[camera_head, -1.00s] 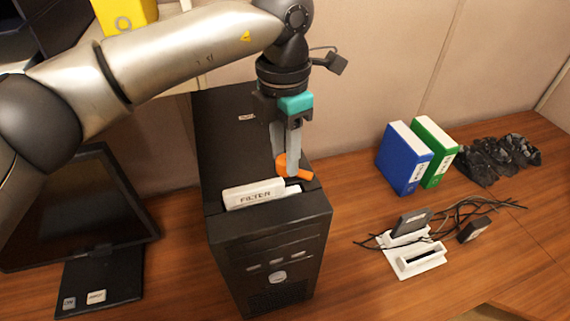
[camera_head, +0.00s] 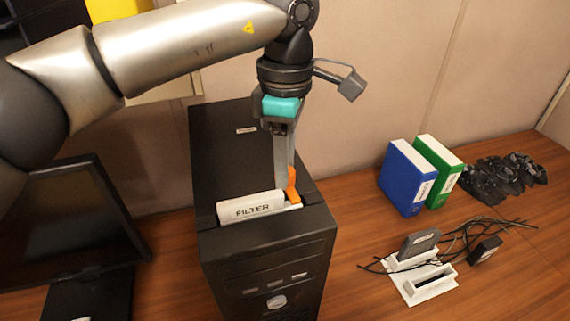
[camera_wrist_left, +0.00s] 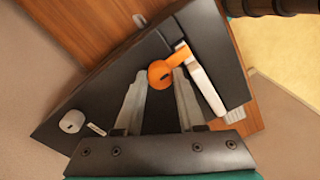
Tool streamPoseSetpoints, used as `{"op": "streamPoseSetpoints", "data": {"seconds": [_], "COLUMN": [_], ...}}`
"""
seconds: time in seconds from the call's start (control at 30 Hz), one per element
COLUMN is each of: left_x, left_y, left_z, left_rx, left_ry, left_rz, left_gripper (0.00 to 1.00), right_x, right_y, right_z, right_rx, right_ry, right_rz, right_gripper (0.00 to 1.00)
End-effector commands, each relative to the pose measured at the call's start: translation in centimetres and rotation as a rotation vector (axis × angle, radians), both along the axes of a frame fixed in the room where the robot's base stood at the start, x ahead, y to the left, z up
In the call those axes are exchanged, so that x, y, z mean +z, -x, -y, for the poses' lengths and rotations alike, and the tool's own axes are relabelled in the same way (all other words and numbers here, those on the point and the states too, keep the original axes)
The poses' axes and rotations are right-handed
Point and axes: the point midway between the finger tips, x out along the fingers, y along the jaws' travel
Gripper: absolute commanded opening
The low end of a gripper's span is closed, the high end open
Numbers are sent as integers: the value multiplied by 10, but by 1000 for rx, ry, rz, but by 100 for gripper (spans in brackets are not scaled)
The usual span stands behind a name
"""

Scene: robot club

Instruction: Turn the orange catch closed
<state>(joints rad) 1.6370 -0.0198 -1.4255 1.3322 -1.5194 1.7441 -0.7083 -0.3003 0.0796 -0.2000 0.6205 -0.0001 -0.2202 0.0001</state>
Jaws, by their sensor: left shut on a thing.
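The orange catch (camera_head: 293,187) sits on top of the black computer tower (camera_head: 235,150), at the right end of the white filter (camera_head: 250,206) marked FILTER. My left gripper (camera_head: 286,178) points down and is shut on the catch. In the left wrist view the catch (camera_wrist_left: 160,73) has its round hub between the fingertips of my left gripper (camera_wrist_left: 160,82), and its arm reaches over the end of the white filter (camera_wrist_left: 202,80). The filter sits in a slot in the tower's top. My right gripper is not in view.
A monitor (camera_head: 70,225) stands left of the tower. To the right are a blue binder (camera_head: 406,178), a green binder (camera_head: 440,170), black objects (camera_head: 503,177), cables and a white dock (camera_head: 425,282). The desk just right of the tower is clear.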

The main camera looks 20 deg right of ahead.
Motion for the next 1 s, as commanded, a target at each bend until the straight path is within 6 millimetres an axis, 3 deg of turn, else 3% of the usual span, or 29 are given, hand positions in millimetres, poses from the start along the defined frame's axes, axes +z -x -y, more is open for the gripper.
{"op": "streamPoseSetpoints", "data": {"seconds": [0.7, 0.73, 1.0], "left_x": [1, 1, 1], "left_y": [0, 0, 0], "left_z": [1, 1, 0], "left_rx": [-72, -72, -70], "left_ry": [2, 2, 1], "left_rz": [1, 1, 0], "left_gripper": [0, 42, 69], "right_x": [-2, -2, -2], "right_y": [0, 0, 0], "right_z": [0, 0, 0], "right_rx": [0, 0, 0], "right_ry": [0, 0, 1], "right_rz": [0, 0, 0], "right_gripper": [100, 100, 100]}}
